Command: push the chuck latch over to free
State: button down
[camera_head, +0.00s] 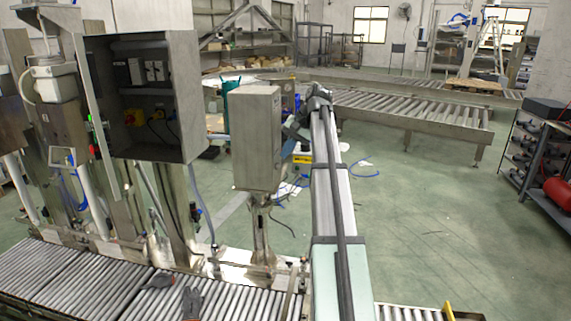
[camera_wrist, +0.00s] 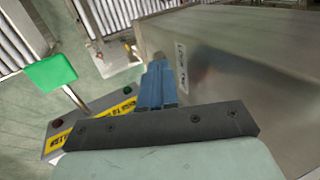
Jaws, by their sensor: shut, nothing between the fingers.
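In the wrist view my gripper (camera_wrist: 158,65) shows as two blue fingers pressed together, shut and empty. The tips are beside the near edge of a steel box (camera_wrist: 245,65). A white label with small dark marks (camera_wrist: 181,67) is on the box face just right of the fingers. I cannot make out the chuck latch for certain; a small grey piece at the fingertips may be part of it or of the box. In the head view the steel box (camera_head: 257,135) stands on a post, and my gripper (camera_head: 291,136) is at its right side, partly hidden by my arm.
In the wrist view a panel with yellow labels (camera_wrist: 58,141) and a green plate (camera_wrist: 50,70) lie left of my gripper. The head view shows an open control cabinet (camera_head: 150,95), a near roller conveyor (camera_head: 235,302), and clear floor (camera_head: 430,220) to the right.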

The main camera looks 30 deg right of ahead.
jog(key=shift+w+d, duration=0.1)
jog(key=shift+w, duration=0.05)
jog(key=shift+w+d, duration=0.3)
jog(key=shift+d, duration=0.05)
jog(key=shift+a, duration=0.1)
jog(key=v, duration=0.8)
jog(key=shift+s+a, duration=0.4)
dwell(0.5)
dwell(0.4)
